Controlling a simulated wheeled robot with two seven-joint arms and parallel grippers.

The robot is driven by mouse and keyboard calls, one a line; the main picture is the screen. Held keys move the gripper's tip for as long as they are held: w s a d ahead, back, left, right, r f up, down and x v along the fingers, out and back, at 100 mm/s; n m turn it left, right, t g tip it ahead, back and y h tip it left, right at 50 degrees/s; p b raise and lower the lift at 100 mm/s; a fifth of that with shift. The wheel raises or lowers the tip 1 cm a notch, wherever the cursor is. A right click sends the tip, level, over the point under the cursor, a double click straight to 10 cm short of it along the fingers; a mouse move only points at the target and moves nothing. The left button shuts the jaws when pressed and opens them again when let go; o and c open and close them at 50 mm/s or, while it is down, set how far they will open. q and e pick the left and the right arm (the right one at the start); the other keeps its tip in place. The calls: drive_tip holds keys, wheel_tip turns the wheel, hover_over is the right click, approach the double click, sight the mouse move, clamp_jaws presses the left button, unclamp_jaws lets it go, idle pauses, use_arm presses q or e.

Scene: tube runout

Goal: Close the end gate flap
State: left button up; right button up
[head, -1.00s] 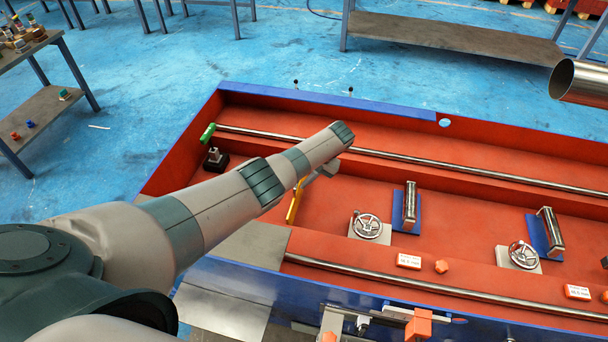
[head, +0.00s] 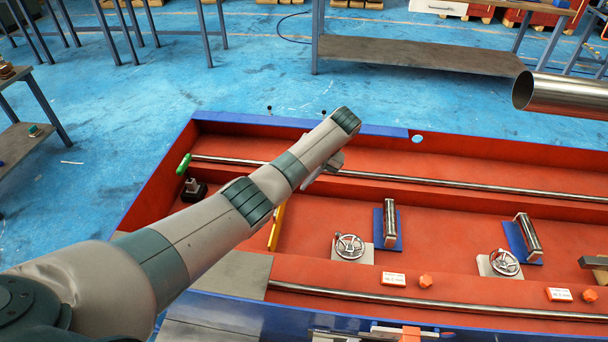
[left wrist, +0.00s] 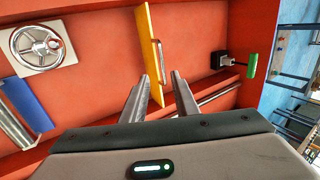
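The end gate flap appears to be the narrow yellow plate (head: 276,228) standing inside the red trough, partly hidden by my left arm in the head view. In the left wrist view the yellow plate (left wrist: 148,45) is seen nearly edge-on, with a thin metal handle (left wrist: 161,62) on its right side. My left gripper (left wrist: 163,78) is open. The handle's lower end shows between its fingertips in the picture; depth and contact cannot be told. In the head view my left gripper (head: 322,172) is mostly behind the arm. My right gripper is not in view.
The red trough (head: 330,215) holds long steel rails, handwheels (head: 349,246) and rollers on blue plates. A black clamp (head: 194,190) and green rail end (head: 184,163) stand at its left end. A steel tube (head: 565,95) hangs at the upper right.

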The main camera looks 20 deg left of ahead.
use_arm(q)
drive_tip(key=shift+v, duration=1.2)
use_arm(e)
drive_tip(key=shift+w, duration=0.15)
